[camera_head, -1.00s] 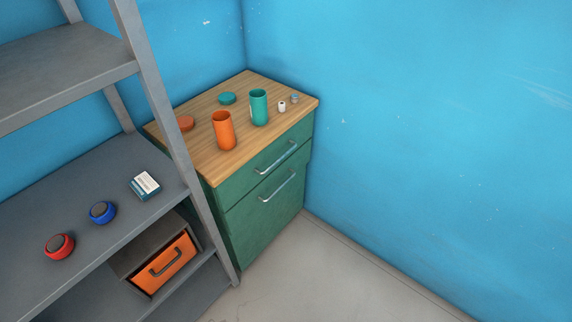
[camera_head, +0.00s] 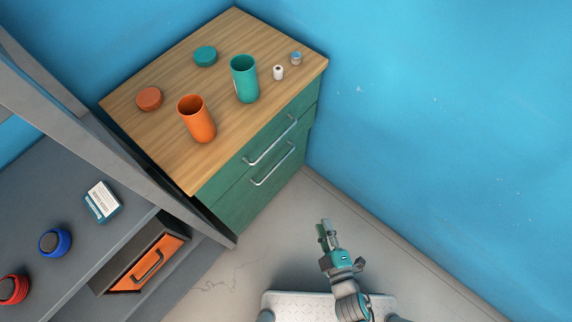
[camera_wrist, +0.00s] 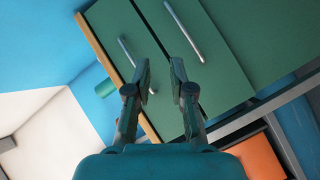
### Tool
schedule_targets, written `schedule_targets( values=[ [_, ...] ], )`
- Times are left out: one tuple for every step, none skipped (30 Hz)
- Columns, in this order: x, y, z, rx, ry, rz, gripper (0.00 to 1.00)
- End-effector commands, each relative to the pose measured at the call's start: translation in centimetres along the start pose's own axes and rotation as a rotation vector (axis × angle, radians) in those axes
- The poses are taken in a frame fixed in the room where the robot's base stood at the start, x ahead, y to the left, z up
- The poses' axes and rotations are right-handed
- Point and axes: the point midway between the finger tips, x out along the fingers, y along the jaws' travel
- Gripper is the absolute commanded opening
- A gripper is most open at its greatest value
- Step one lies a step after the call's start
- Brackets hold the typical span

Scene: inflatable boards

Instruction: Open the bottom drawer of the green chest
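The green chest (camera_head: 262,189) stands in the corner against the blue walls, both drawers shut. The bottom drawer's handle (camera_head: 273,165) is a silver bar below the top drawer's handle (camera_head: 270,142). In the wrist view the chest is turned: the wooden top's edge is at left, the top handle (camera_wrist: 136,66) is nearer it, and the bottom handle (camera_wrist: 184,31) is farther right. My gripper (camera_head: 326,226) is open and empty, apart from the chest, over the floor to its right. In the wrist view its fingertips (camera_wrist: 160,72) point at the drawer fronts.
An orange cup (camera_head: 198,121), a teal cup (camera_head: 245,83), lids and small items stand on the chest top. A grey shelf (camera_head: 112,246) with an orange drawer (camera_head: 151,265) is close on the left. The blue wall (camera_head: 450,120) bounds the right. Floor before the chest is clear.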

Motion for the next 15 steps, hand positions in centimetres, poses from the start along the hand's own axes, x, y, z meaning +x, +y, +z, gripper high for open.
schedule_targets(
  values=[
    [2.4, -0.7, -0.1, -0.072, 0.026, -0.005, 0.22],
    [3.6, -1.2, -0.2, -0.118, 0.039, -0.009, 0.22],
    [5.2, -1.8, -0.3, -0.179, 0.056, -0.015, 0.22],
    [6.4, -2.2, -0.5, -0.224, 0.070, -0.019, 0.22],
    [7.6, -2.6, -0.7, -0.269, 0.083, -0.022, 0.22],
    [9.1, -3.1, -0.9, -0.326, 0.100, -0.025, 0.22],
    [10.2, -3.5, -1.1, -0.366, 0.112, -0.028, 0.22],
    [11.2, -3.8, -1.3, -0.404, 0.124, -0.030, 0.22],
    [12.4, -4.2, -1.6, -0.451, 0.138, -0.031, 0.22],
    [13.2, -4.4, -1.8, -0.482, 0.148, -0.032, 0.22],
    [14.0, -4.6, -2.0, -0.512, 0.158, -0.033, 0.22],
    [14.8, -4.8, -2.3, -0.545, 0.169, -0.033, 0.22],
    [15.4, -5.0, -2.5, -0.567, 0.176, -0.034, 0.22],
    [15.8, -5.1, -2.6, -0.586, 0.181, -0.034, 0.22],
    [16.4, -5.3, -2.8, -0.606, 0.187, -0.034, 0.22]
  ],
)
